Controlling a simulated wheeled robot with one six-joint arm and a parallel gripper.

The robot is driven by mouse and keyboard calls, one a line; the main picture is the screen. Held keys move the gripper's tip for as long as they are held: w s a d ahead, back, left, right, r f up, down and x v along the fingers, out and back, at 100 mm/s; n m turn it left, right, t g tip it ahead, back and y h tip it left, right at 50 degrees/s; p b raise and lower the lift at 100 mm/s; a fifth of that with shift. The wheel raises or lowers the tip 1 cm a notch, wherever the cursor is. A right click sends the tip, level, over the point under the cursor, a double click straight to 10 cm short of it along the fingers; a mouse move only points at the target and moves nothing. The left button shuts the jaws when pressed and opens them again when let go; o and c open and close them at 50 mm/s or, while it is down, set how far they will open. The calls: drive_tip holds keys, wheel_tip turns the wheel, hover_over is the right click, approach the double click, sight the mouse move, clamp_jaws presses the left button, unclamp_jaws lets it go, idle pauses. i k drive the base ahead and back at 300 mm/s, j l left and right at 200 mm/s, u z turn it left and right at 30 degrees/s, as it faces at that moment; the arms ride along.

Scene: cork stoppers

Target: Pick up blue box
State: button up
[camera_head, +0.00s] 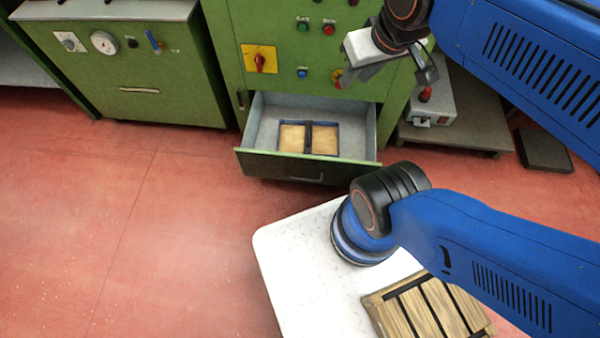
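The blue box (336,125) lies in the open drawer (262,122) of the green cabinet. Only its thin dark blue rim shows. A black bar crosses its middle and parts two tan fills (308,139), whose detail is too small to tell. My gripper (388,77) is above and to the right of the drawer, in front of the cabinet face. Its fingers are spread, with nothing seen between them. It is apart from the box.
A slatted wooden crate (409,325) rests on a white top (290,260) at the lower right. A grey device (432,104) stands right of the drawer. Another green cabinet (160,85) stands at the left. The red floor (150,220) is clear at the left.

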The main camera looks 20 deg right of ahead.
sight(321, 138)
drive_tip(key=k+l+z, duration=0.1)
drive_tip(key=l+z, duration=0.2)
drive_tip(key=l, duration=0.35)
drive_tip(key=l+z, duration=0.35)
drive_tip(key=l, duration=0.3)
drive_tip(key=i+l+z, duration=0.8)
drive_tip(key=i+l, duration=0.05)
drive_tip(key=l, duration=0.1)
